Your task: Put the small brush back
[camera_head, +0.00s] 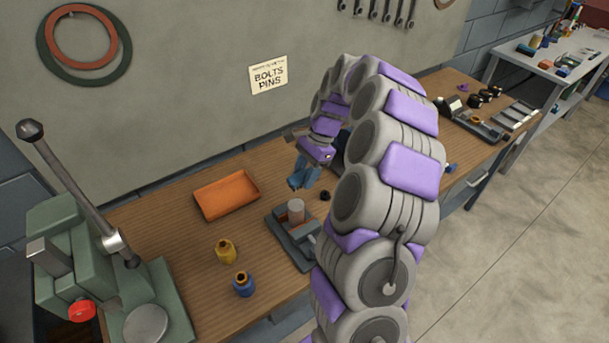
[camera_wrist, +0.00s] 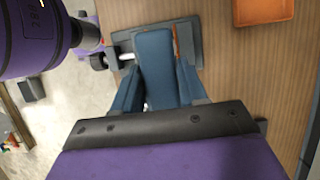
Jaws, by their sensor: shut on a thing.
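My gripper (camera_head: 300,180) has blue fingers and points down over the bench, just above and behind the grey vise (camera_head: 284,237). A pale upright cylinder (camera_head: 296,210) stands in the vise. The vise also shows partly behind the fingers in the wrist view (camera_wrist: 190,25).
An orange tray (camera_head: 226,196) lies empty left of the vise. A yellow bottle (camera_head: 225,250) and a blue bottle (camera_head: 243,284) stand nearer. A green lever press (camera_head: 100,280) is at the left. Several small parts lie at the bench's far right. My arm hides the bench's middle.

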